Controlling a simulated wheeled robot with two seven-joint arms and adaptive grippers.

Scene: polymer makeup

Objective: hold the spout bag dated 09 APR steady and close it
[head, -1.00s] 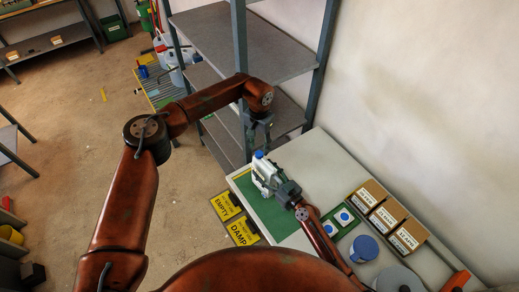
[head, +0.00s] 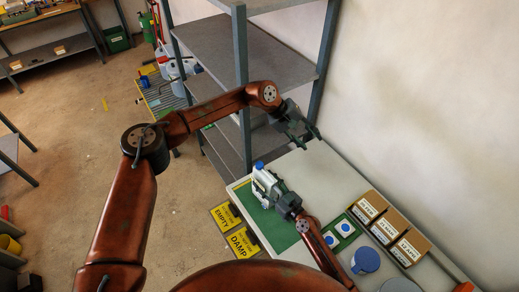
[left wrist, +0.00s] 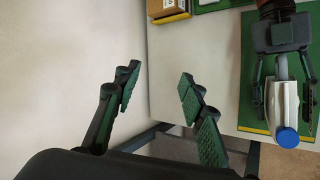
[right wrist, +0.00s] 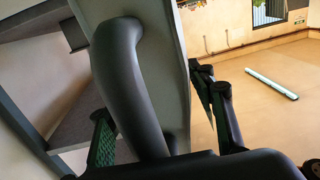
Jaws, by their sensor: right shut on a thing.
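The spout bag (head: 266,184) is pale with a blue cap (head: 259,165) on its spout, on the green mat at the table's left end. In the left wrist view the bag (left wrist: 285,96) shows at the right, its blue cap (left wrist: 287,137) towards the viewer. The bag's date is not readable.
A grey shelf rack (head: 235,70) stands behind my left arm. Yellow EMPTY (head: 226,216) and DAMP (head: 242,241) signs are at the table's left edge.

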